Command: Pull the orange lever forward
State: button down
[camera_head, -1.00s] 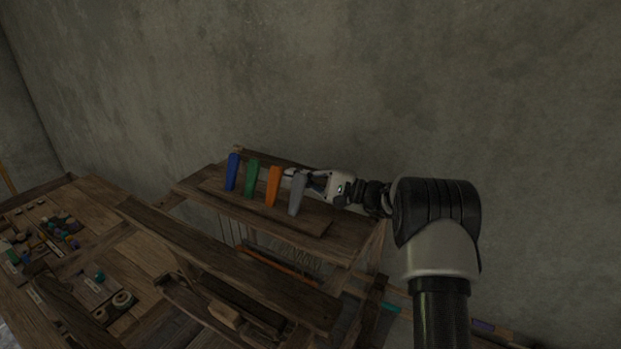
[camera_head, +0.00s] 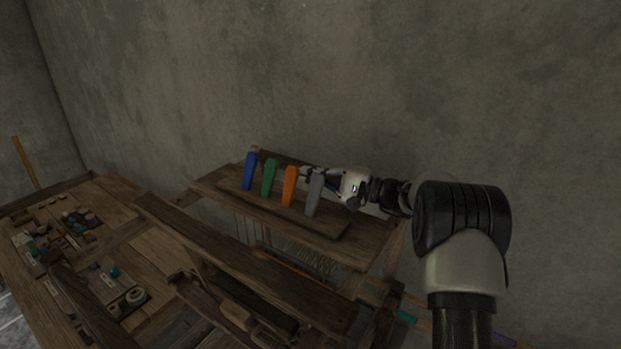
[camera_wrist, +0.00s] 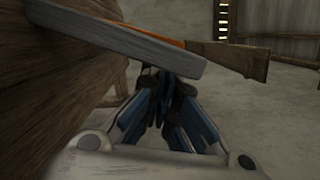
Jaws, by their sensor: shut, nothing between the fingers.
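The orange lever (camera_head: 289,186) stands upright on the loom's wooden top shelf, third from the left in a row of levers. My gripper (camera_head: 306,173) reaches in from the right, just behind the orange lever and the grey lever (camera_head: 315,195). Its fingers are shut and empty. In the wrist view, the fingertips (camera_wrist: 168,86) are close below the grey lever (camera_wrist: 125,48), which hides most of the orange lever (camera_wrist: 152,37). Only a thin orange strip shows there. I cannot tell whether the fingers touch the orange lever.
A green lever (camera_head: 269,178) and a blue lever (camera_head: 249,171) stand left of the orange one. A wooden beam (camera_head: 240,258) crosses in front of the shelf. The wall (camera_head: 400,90) rises behind. A bench with small items (camera_head: 125,240) lies at left.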

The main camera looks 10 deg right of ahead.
jog(key=v, duration=1.2)
jog(key=shift+w+a+f+m+p, duration=0.25)
jog(key=shift+w+a+m+p, duration=0.3)
jog(key=shift+p, duration=0.3)
jog(key=shift+w+a+f+m, duration=0.2)
jog(key=shift+w+f+m, duration=0.1)
jog(key=shift+w, duration=0.1)
jog(key=shift+s, duration=0.1)
jog(key=p+x, duration=0.1)
jog(key=x, duration=0.9)
jog(key=shift+r, duration=0.15)
